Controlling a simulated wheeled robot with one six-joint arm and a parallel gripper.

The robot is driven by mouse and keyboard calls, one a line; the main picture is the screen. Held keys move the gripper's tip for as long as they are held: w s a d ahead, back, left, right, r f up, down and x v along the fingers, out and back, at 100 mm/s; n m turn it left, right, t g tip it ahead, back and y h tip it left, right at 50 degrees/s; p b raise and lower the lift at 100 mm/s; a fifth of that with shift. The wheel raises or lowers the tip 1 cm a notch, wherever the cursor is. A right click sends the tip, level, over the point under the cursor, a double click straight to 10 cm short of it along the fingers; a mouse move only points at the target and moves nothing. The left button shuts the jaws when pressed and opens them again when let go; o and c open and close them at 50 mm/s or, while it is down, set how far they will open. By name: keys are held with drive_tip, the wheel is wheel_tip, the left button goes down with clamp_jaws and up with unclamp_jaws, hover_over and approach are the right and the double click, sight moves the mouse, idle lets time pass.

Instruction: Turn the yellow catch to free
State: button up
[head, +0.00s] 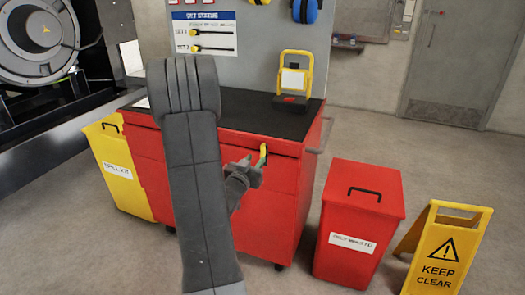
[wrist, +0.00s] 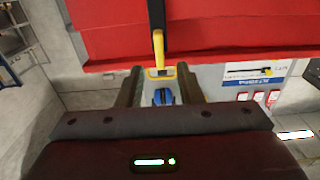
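The yellow catch (head: 263,153) is on the upper front of the red cabinet (head: 285,190), near its right side. In the wrist view the catch (wrist: 158,48) hangs in line with the gap between my fingers, against a dark strip on the red front. My gripper (head: 250,172) is close to the catch, just below and left of it in the head view. In the wrist view its two fingers (wrist: 160,74) stand apart, one on each side of the catch's end. I cannot tell whether they touch it. Nothing is held.
A red bin (head: 358,215) and a yellow KEEP CLEAR sign (head: 443,250) stand right of the cabinet. A yellow bin (head: 122,175) stands left. A yellow-framed lamp (head: 294,75) is on the dark worktop. Open floor lies in front.

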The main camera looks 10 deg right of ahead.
sight(261, 152)
drive_tip(key=x, duration=0.7)
drive_tip(key=shift+w+d, duration=0.2)
clamp_jaws()
